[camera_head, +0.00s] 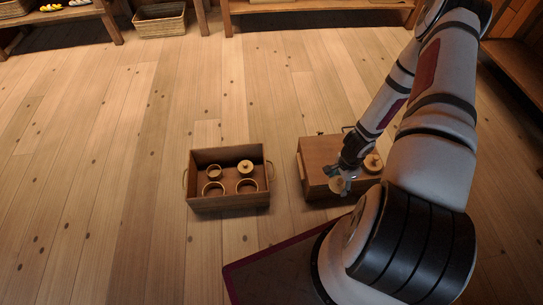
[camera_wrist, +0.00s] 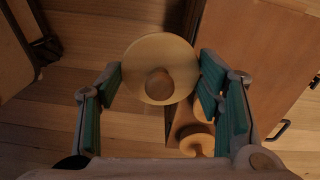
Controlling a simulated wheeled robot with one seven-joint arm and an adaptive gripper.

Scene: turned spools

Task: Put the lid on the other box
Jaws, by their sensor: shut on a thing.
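The left crate (camera_head: 228,203) holds several small round wooden pieces. Whether the lid touches anything below is unclear.
The right crate (camera_head: 318,155) is partly covered by a flat wooden panel. Another knobbed round piece (camera_head: 373,162) shows at its right, partly behind my arm. Plank floor between and left of the crates is clear.

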